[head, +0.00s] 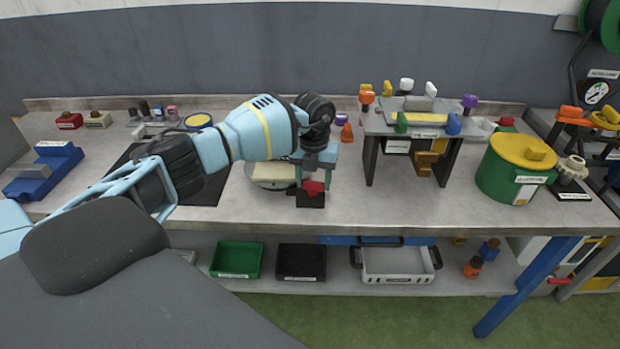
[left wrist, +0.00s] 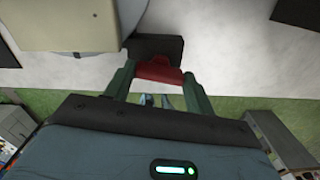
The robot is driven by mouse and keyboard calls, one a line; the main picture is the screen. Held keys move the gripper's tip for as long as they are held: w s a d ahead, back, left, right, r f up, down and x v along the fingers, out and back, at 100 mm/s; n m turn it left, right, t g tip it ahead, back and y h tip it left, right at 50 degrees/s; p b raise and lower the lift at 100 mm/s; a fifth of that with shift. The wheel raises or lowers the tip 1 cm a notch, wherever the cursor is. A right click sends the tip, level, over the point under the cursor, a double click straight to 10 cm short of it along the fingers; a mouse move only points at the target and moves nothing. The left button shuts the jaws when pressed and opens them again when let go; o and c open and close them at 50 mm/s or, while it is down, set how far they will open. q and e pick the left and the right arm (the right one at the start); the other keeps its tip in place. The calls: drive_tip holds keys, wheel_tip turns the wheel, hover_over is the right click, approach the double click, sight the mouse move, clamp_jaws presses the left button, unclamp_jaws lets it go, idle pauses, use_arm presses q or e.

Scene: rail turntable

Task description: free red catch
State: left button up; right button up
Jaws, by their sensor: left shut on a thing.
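The red catch (head: 313,187) sits on a small black base (head: 310,201) near the front edge of the bench, beside the round turntable (head: 268,185) with its cream block. My left gripper (head: 315,172) reaches down over the catch. It is shut on the red catch, which also shows in the left wrist view (left wrist: 159,72) between the two green fingers (left wrist: 158,85). The black block (left wrist: 155,47) lies just beyond the catch there, and the cream block (left wrist: 65,22) is at upper left. My right gripper is not in view.
A raised stand (head: 410,125) with coloured knobs stands right of the arm. A green pot with a yellow lid (head: 516,165) is farther right. A blue tool (head: 45,172) lies at far left. Green (head: 237,260) and black (head: 301,263) trays sit on the shelf below.

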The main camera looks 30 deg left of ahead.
sight(313, 182)
use_arm(q)
drive_tip(key=shift+n, duration=0.7)
drive_tip(key=o, duration=1)
drive_tip(key=shift+r, duration=3.95)
